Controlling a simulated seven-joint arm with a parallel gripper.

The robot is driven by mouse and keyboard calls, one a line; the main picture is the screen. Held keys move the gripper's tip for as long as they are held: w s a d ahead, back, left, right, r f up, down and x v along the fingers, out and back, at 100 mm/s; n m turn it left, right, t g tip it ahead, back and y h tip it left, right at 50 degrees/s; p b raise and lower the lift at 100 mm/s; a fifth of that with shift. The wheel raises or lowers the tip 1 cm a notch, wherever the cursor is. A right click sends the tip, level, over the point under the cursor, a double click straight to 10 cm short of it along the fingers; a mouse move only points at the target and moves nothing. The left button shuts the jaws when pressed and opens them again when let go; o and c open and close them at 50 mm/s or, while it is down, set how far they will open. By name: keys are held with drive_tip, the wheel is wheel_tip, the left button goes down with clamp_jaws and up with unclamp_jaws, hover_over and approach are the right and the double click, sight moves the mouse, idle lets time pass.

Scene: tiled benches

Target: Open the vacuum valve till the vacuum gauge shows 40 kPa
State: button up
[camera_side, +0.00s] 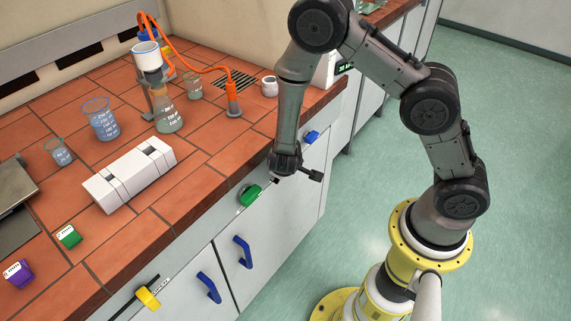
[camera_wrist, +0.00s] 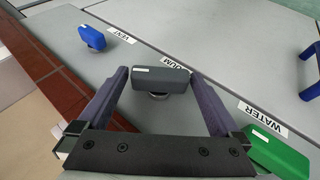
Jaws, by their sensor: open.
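The vacuum valve's dark grey bar handle (camera_wrist: 160,80) shows in the wrist view on the grey bench front, its label partly covered so that only "UUM" reads. My gripper (camera_wrist: 160,75) is open, with one finger on each side of the handle. Gaps show between the handle and both fingers. In the side view my gripper hides most or all of this valve. A white box with a small lit display (camera_side: 343,67), perhaps the vacuum gauge, stands at the back end of the bench. My arm partly covers it, and its reading is too small to be sure of.
Along the same front are a blue VENT knob (camera_wrist: 92,37), a green WATER knob (camera_wrist: 275,150) and a yellow knob (camera_side: 148,297). Blue door handles (camera_side: 209,287) stick out below. Glassware, including a blue-filled beaker (camera_side: 101,119), stands on the tiled top. The floor beyond is clear.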

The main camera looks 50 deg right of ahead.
drive_tip(key=shift+w+d+f, duration=0.2)
drive_tip(key=shift+d+f, duration=0.1)
drive_tip(key=shift+f, duration=0.1)
drive_tip(key=c, duration=1.1)
drive_tip(key=shift+a+n+h, duration=0.1)
drive_tip(key=shift+n+h, duration=0.2)
drive_tip(key=shift+h, duration=0.5)
drive_tip(key=o, duration=1.1)
